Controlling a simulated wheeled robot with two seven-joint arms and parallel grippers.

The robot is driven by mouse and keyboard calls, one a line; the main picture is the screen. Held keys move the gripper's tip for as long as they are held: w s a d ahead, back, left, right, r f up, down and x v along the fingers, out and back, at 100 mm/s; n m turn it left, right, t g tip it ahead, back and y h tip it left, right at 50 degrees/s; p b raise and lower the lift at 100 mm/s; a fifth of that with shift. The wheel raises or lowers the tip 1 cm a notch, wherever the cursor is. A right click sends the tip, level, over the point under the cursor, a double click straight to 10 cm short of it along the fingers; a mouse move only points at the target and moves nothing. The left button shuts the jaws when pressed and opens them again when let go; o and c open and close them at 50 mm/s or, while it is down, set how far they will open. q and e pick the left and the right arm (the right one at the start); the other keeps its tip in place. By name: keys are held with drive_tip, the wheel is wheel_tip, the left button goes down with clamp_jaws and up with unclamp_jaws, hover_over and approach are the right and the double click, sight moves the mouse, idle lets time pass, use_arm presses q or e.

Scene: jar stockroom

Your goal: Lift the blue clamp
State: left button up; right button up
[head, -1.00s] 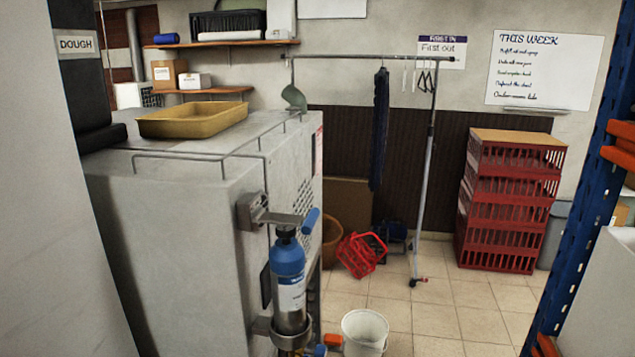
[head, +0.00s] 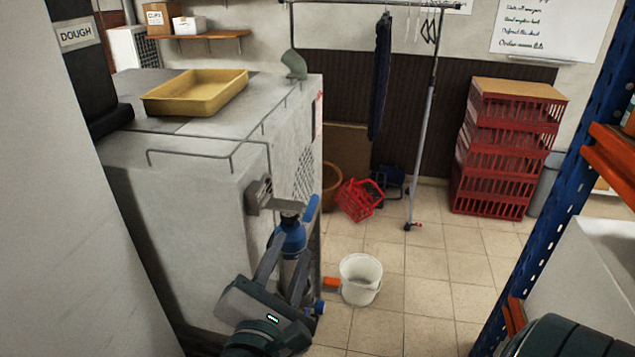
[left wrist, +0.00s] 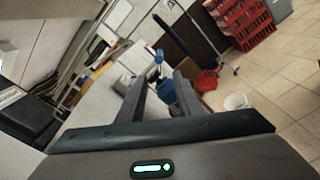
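The clamp's blue lever (head: 311,210) sticks up at a tilt beside a grey bracket (head: 262,198) on the side of the white cabinet. My right gripper is out of view.
The white cabinet (head: 190,215) fills the left, with a yellow tray (head: 197,95) on top. A white bucket (head: 359,281) stands on the floor to the right. A blue rack post (head: 562,165) rises at the right.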

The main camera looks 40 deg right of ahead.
sight(316, 197)
use_arm(q)
drive_tip(key=shift+s+d+r+m+h, duration=0.1)
drive_tip(key=shift+s+r+m+h, duration=0.2)
drive_tip(key=shift+s+r+m, duration=0.55)
drive_tip(key=shift+w+f, duration=0.2)
drive_tip(key=shift+w, duration=0.05)
drive_tip(key=x, duration=1.7)
drive_tip(key=shift+d+f+b, duration=0.2)
drive_tip(key=shift+d+b, duration=0.05)
drive_tip(key=shift+b, duration=0.15)
clamp_jaws()
